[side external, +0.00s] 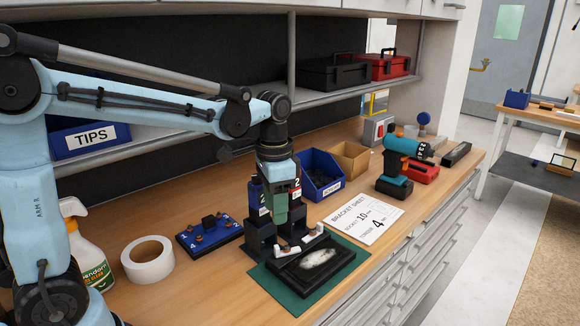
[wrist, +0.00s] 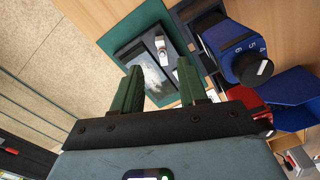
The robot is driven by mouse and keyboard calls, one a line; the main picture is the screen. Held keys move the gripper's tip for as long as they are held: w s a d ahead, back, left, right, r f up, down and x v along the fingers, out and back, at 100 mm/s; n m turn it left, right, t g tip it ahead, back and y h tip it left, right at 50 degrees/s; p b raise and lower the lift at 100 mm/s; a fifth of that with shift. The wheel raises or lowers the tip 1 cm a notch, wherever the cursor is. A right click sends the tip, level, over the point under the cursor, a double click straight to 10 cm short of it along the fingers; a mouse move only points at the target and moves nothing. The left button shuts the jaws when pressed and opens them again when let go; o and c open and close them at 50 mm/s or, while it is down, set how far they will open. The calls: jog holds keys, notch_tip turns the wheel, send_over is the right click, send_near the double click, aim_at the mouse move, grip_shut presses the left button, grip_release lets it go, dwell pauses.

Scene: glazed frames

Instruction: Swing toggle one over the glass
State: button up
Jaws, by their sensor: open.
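A black glazed frame (side external: 287,269) with a pale, cloudy pane (side external: 320,258) lies on a green mat (side external: 290,297) at the front of the bench. Which toggle is number one I cannot tell. My gripper (wrist: 160,88) is open with nothing between its green fingers. In the side view my gripper (side external: 281,220) hangs above the frame's back left end.
A blue numbered block (side external: 210,236) and a white tape roll (side external: 148,260) stand left. A bracket sheet (side external: 364,218) lies right. A blue bin (side external: 322,174) and a teal drill (side external: 398,160) stand behind. The bench's front edge is close to the mat.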

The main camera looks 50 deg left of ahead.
aim_at(277, 247)
jog(key=shift+r, duration=1.25)
jog(key=shift+w+d+f+g+y, duration=0.5)
jog(key=shift+w+d+g+y, duration=0.45)
jog(key=shift+w+g, duration=1.25)
jog(key=x, duration=1.2)
jog(key=shift+w+d+f, duration=0.1)
jog(key=shift+w, duration=0.2)
grip_shut()
